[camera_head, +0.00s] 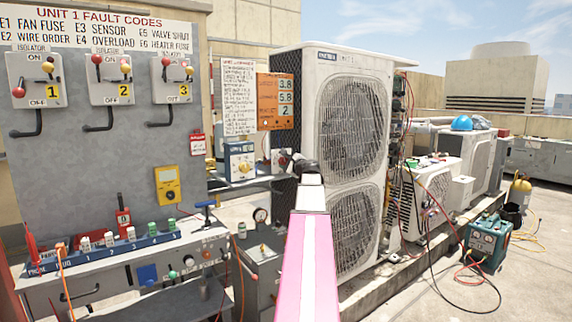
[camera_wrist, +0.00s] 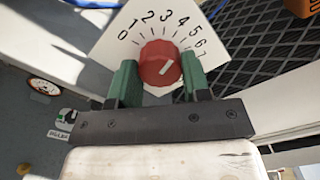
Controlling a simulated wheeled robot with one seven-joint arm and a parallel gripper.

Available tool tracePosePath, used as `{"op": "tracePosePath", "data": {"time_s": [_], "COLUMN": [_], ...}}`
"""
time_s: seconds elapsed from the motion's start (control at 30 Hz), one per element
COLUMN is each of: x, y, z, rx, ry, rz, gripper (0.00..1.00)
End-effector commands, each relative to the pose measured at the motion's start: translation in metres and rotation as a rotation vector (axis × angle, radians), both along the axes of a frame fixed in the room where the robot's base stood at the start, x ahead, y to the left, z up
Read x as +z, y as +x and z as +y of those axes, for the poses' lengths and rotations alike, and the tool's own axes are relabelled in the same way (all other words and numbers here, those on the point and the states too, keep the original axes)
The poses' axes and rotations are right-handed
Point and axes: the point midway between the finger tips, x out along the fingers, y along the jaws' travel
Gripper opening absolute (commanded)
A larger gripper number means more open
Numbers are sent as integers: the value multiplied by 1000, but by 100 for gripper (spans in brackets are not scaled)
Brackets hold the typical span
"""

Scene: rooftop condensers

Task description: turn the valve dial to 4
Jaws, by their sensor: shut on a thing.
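The valve dial is a round red knob (camera_wrist: 160,64) on a white scale plate (camera_wrist: 119,60) marked 0 to 7, seen in the wrist view. A short white line on the knob slants up and right, roughly toward the 4 and 5; I cannot tell exactly which. My gripper (camera_wrist: 158,84) has its green fingers on either side of the knob, shut on it. In the head view my gripper (camera_head: 297,163) is at the left edge of the tall condenser, and its fingertips and the dial are hard to make out.
The tall condenser (camera_head: 350,120) stands close to the right of my gripper. A box with a yellow knob (camera_head: 241,162) is to the left. The grey isolator board (camera_head: 110,160) and a bench with plugs (camera_head: 110,250) fill the left. Several cables and hoses trail at the right.

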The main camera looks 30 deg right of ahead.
Motion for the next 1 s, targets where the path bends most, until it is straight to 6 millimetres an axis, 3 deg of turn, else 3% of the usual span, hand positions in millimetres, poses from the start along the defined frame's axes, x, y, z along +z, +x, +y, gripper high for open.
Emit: {"op": "tracePosePath", "data": {"time_s": [0.37,0.4,0.43,0.47,0.77,1.0], "x": [0,0,0,0,0,-1], "y": [0,0,0,0,-2,-33], "z": [0,0,0,0,0,-1], "rx": [1,1,1,1,0,-1], "ry": [-23,-23,-23,-23,-22,-22], "rz": [-1,-1,-1,-1,-2,-2], "gripper": [20,56,66,69,69,69]}}
